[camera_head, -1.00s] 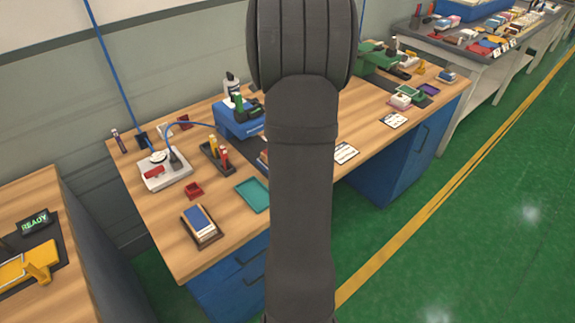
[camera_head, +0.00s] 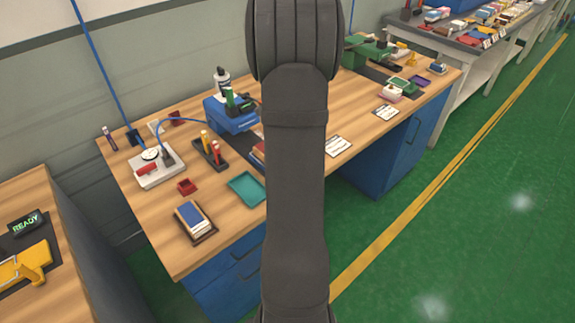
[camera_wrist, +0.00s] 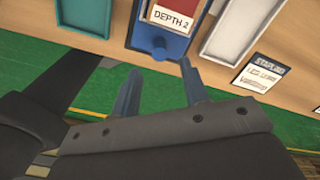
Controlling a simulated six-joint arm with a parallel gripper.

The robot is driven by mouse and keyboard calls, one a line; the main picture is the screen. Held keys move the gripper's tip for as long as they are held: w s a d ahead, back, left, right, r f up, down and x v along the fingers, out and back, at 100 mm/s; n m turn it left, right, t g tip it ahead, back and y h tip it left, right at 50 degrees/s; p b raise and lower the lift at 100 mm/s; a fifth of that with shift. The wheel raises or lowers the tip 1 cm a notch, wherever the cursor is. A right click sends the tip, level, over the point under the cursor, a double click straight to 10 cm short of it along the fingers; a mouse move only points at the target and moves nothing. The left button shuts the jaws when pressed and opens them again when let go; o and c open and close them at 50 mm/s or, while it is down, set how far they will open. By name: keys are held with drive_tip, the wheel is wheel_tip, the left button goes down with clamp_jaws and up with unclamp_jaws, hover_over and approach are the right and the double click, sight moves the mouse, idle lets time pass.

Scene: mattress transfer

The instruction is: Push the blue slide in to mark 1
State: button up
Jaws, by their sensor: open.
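I cannot make out mark 1. In the head view my arm hides the gripper and most or all of the slide.
In the wrist view, a grey-white tray (camera_wrist: 205,40) lies right of the slide and a label card (camera_wrist: 258,72) farther right. In the head view, the wooden bench (camera_head: 150,215) holds a teal tray (camera_head: 246,188), a notebook (camera_head: 194,220) and a blue device (camera_head: 232,115). Green floor is open at right.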

wheel_tip(320, 180, down, 6)
drive_tip(key=shift+f, duration=0.2)
drive_tip(key=shift+c, duration=0.2)
